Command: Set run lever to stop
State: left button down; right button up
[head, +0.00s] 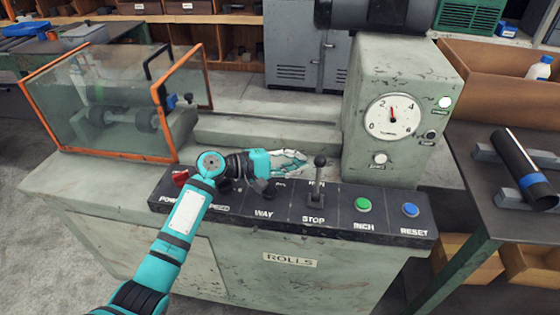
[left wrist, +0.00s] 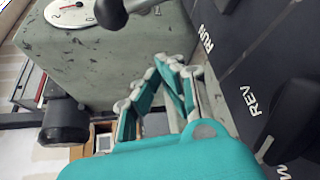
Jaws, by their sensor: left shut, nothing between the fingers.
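The run lever (head: 318,178) stands up from the black control panel (head: 340,216), a metal stick with a dark round knob. It partly covers the RUN label, and the STOP label is below it, nearer the front edge. My left gripper (head: 303,161) is shut and empty, just left of the lever's knob, with a small gap seeming to remain. In the left wrist view the closed fingers (left wrist: 170,65) show in the middle, and a dark knob on a metal stick, seemingly the run lever (left wrist: 112,13), is at the top. My right gripper is not in view.
The panel also has a green INCH button (head: 362,204), a blue RESET button (head: 410,209) and a dark WAY knob (head: 265,187) under my left wrist. The headstock with its dial (head: 393,116) rises behind the lever. An orange-framed guard (head: 105,105) stands at left.

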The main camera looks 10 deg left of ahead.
aim_at(318, 178)
pick_arm(q)
jog(key=shift+s+d+r+p, duration=0.25)
jog(key=shift+s+d+p, duration=0.25)
jog(key=shift+s+d, duration=0.2)
jog(key=shift+s+d+r+p, duration=0.25)
jog(key=shift+s+d+p, duration=0.3)
jog(key=shift+d, duration=0.15)
jog(key=shift+s+b, duration=0.1)
jog(key=shift+b, duration=0.3)
jog(key=shift+m, duration=0.3)
jog(key=shift+s+r+t+b, duration=0.2)
jog(key=shift+t+b, duration=0.1)
jog(key=shift+b, duration=0.1)
